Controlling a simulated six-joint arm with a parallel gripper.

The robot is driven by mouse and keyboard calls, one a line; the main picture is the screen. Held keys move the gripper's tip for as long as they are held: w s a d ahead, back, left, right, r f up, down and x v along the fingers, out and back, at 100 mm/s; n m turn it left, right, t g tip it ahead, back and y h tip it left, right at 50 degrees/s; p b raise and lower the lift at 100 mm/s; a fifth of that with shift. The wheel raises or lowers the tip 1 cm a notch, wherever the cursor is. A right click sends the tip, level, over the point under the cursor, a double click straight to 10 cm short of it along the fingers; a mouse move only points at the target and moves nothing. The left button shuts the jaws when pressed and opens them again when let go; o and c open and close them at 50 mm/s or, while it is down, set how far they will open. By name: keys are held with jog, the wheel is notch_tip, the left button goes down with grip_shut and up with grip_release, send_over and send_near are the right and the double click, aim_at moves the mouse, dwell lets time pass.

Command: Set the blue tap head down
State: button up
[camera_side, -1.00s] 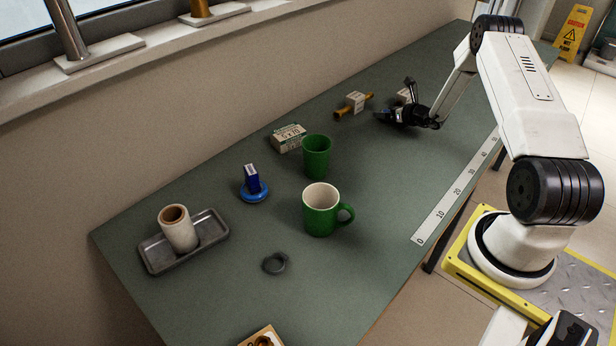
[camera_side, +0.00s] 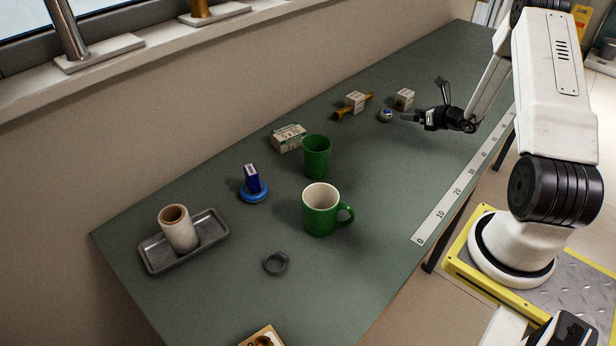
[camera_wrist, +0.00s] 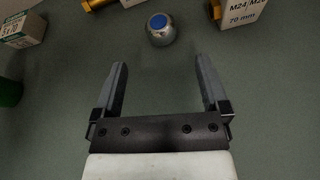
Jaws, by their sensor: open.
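The blue tap head (camera_side: 386,115), a small silver knob with a blue cap, sits on the green bench top in the side view. In the wrist view the tap head (camera_wrist: 160,29) stands with its blue cap facing up, beyond the fingertips and between their lines. My gripper (camera_side: 409,117) is to the right of it in the side view, apart from it. In the wrist view my gripper (camera_wrist: 162,72) is open, with nothing between its fingers.
A small box (camera_side: 404,99) and another box (camera_side: 355,101) by a brass fitting (camera_side: 369,97) stand close to the tap head. A green cup (camera_side: 316,156), a green mug (camera_side: 321,210) and a carton (camera_side: 288,138) stand further left. The bench near the ruler (camera_side: 455,193) is clear.

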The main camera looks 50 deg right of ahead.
jog(key=shift+v, duration=0.85)
jog(key=w+a+n+g+y, duration=0.1)
jog(key=a+n, duration=0.1)
jog(key=a, duration=0.2)
jog(key=w+a+r+n+g+y, duration=0.1)
jog(key=a+n+y, duration=0.1)
jog(key=a+n, duration=0.1)
jog(key=w+a+r+n+y, duration=0.1)
jog(key=w+a+n+y, duration=0.1)
jog(key=a, duration=0.3)
jog(key=shift+a+r+n+g, duration=0.1)
jog(key=shift+a+n+g, duration=0.2)
jog(key=shift+g, duration=0.1)
jog(key=s+a+r+n+g+h, duration=0.1)
jog(key=s+a+r+n+g, duration=0.1)
jog(key=a+n, duration=0.6)
jog(key=s+a+r+n+g+h, duration=0.1)
jog(key=s+a+r+n+g, duration=0.2)
jog(key=a+n, duration=0.6)
jog(key=s+a+r+n+g+h, duration=0.1)
jog(key=s+a+r+n+g, duration=0.1)
jog(key=s+a+n, duration=0.3)
jog(key=a+n+g, duration=0.1)
jog(key=a+n, duration=0.3)
jog(key=n, duration=0.5)
jog(key=shift+s+r, duration=0.3)
jog(key=shift+r, duration=0.05)
